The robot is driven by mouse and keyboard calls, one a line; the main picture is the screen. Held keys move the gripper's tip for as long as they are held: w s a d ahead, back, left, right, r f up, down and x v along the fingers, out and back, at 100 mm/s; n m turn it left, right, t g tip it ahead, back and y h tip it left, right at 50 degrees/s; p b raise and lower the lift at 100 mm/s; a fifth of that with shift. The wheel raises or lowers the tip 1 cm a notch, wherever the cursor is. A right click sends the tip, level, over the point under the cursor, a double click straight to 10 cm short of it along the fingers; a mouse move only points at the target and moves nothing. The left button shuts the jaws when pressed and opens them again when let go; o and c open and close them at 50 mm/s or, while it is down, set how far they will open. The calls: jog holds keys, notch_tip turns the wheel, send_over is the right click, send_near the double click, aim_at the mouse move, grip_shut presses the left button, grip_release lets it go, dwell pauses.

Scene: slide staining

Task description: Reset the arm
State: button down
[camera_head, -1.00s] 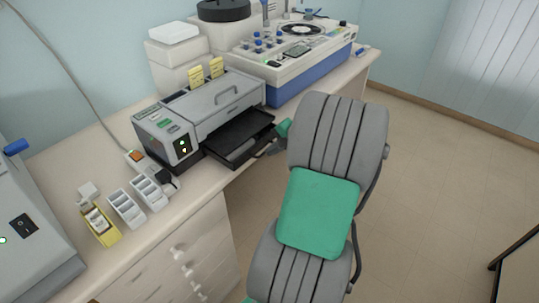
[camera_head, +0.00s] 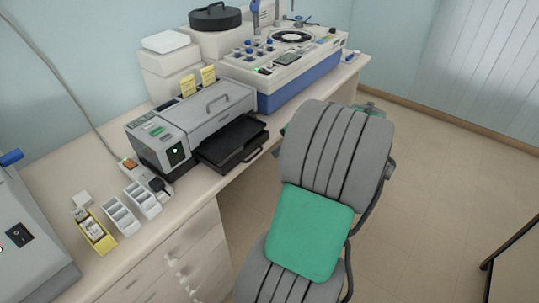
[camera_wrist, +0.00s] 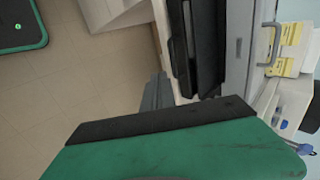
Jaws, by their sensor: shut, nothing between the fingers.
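My gripper (camera_wrist: 157,92) shows as grey fingers in the middle of the wrist view, closed together with nothing held. Its green and black housing fills the bottom of that view. In the head view the gripper is hidden behind my grey ribbed arm with its green panel. The grey staining machine (camera_head: 190,125) stands on the bench, with a black tray (camera_head: 232,145) at its front. In the wrist view the black tray (camera_wrist: 207,45) is up and to the right of the fingers, apart from them.
The bench (camera_head: 190,195) also holds white slide racks (camera_head: 122,217), a yellow box (camera_head: 96,235), a grey device (camera_head: 25,235) at left and a blue-and-white analyser (camera_head: 285,75) at back. Bench drawers (camera_head: 170,270) lie below.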

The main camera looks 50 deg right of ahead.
jog(key=v, duration=0.4)
jog(key=s+f+n+g, duration=0.3)
jog(key=s+f+g, duration=0.1)
jog(key=s+f, duration=0.65)
jog(key=s+a+n+g, duration=0.1)
jog(key=s+a+g, duration=0.15)
jog(key=a, duration=0.35)
jog(key=w+a+r+n, duration=0.3)
jog(key=w+a+n, duration=0.1)
jog(key=a, duration=0.6)
jog(key=w+a+r+n+t, duration=0.1)
jog(key=w+a+r+n, duration=0.2)
jog(key=a, duration=0.6)
jog(key=w+a+r+n+t+h, duration=0.1)
jog(key=w+a+r+n, duration=0.2)
jog(key=a, duration=0.7)
jog(key=w+n, duration=0.1)
jog(key=n, duration=0.1)
jog(key=shift+w+a+n, duration=0.3)
jog(key=shift+a, duration=0.05)
